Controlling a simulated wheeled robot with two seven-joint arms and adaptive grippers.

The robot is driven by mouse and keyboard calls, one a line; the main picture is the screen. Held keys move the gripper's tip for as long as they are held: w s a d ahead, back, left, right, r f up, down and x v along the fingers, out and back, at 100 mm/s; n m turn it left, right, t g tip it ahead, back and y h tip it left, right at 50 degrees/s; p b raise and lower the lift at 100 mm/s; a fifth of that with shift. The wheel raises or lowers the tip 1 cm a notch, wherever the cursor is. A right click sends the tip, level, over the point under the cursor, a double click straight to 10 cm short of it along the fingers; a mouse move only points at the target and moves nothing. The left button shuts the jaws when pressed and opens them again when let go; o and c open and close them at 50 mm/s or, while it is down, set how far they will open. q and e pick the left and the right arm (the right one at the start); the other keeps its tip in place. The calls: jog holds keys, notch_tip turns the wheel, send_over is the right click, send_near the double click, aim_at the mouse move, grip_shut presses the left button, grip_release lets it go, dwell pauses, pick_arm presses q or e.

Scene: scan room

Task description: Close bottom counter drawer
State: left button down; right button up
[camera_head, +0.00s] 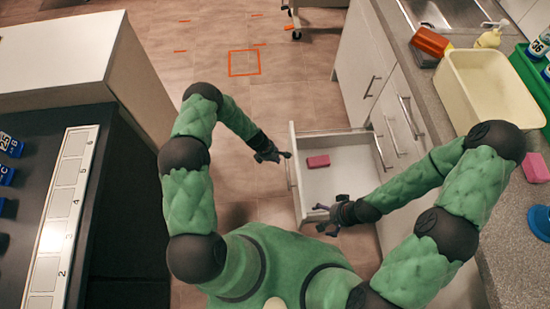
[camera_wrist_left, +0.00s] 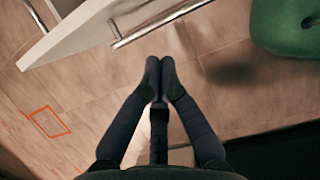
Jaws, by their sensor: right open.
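The white counter drawer (camera_head: 335,184) is pulled out from the counter toward the left, with a pink block (camera_head: 318,161) inside. Its front panel (camera_head: 293,160) carries a bar handle, which shows in the left wrist view (camera_wrist_left: 160,25). My left gripper (camera_head: 286,156) is outside the drawer front, near its far end. In the left wrist view its fingertips (camera_wrist_left: 160,64) are together with nothing visible between them, just short of the handle. My right gripper (camera_head: 322,216) is open at the drawer's near side, by the front corner. Its contact with the drawer is unclear.
Closed cabinet fronts (camera_head: 362,60) lie beyond the drawer. A dark table (camera_head: 95,200) stands at left. The floor (camera_head: 215,75) between is clear.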

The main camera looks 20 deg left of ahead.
pick_arm(q)
jog(key=w+d+f+b, duration=0.2)
jog(key=d+f, duration=0.2)
jog(key=d, duration=0.1)
jog(key=shift+w+d+f, duration=0.15)
jog(key=shift+d+f, duration=0.05)
pick_arm(e)
notch_tip(320, 180, down, 3)
jog(key=shift+f, duration=0.1)
